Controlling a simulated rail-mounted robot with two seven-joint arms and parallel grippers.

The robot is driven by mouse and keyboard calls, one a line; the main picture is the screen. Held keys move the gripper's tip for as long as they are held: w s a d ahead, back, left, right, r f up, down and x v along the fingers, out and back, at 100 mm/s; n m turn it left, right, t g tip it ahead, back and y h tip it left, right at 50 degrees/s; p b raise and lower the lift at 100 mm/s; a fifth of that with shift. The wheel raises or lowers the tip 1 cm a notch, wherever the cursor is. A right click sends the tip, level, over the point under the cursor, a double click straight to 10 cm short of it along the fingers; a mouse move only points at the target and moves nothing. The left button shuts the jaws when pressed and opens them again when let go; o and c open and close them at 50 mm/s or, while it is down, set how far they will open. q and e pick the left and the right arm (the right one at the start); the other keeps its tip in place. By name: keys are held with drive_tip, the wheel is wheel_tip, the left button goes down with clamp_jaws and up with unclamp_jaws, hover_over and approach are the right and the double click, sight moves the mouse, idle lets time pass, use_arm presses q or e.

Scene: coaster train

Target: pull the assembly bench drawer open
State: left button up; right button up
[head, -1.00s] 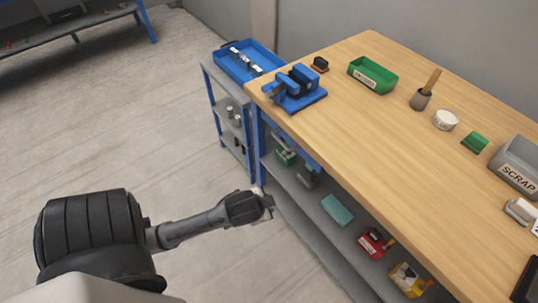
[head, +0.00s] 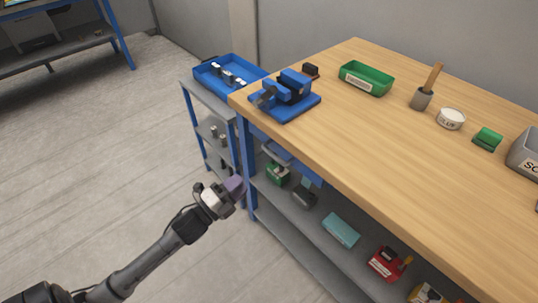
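The wooden-topped assembly bench (head: 400,160) fills the right side of the head view. Under its top near the left end is a blue drawer-like front (head: 308,174) with a grey part; it looks closed, but it is small and partly shaded by the top. My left gripper (head: 236,188) is in front of the bench's left blue leg, below the top and left of the blue front. It appears apart from the front. Its fingers are seen from behind, so their opening is unclear. My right gripper is out of view.
A blue vise (head: 285,97) stands on the bench's near left corner. A grey shelf cart (head: 208,103) with a blue tray (head: 231,75) adjoins the bench's left end. The floor (head: 110,150) at left is clear.

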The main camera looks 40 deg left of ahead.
sight(273, 154)
use_arm(q)
drive_tip(key=shift+m, duration=0.4)
drive_tip(key=shift+w+d+r+b, duration=0.35)
drive_tip(key=shift+w+b, duration=0.4)
drive_tip(key=shift+w, duration=1.5)
drive_tip(key=shift+w+d+r+b, duration=0.15)
drive_tip(key=shift+w+r+b, duration=0.45)
drive_tip(key=shift+w, duration=1.6)
drive_tip(key=shift+w+d+r+b, duration=0.3)
drive_tip(key=shift+w+b, duration=0.55)
drive_tip(key=shift+w, duration=1.4)
clamp_jaws()
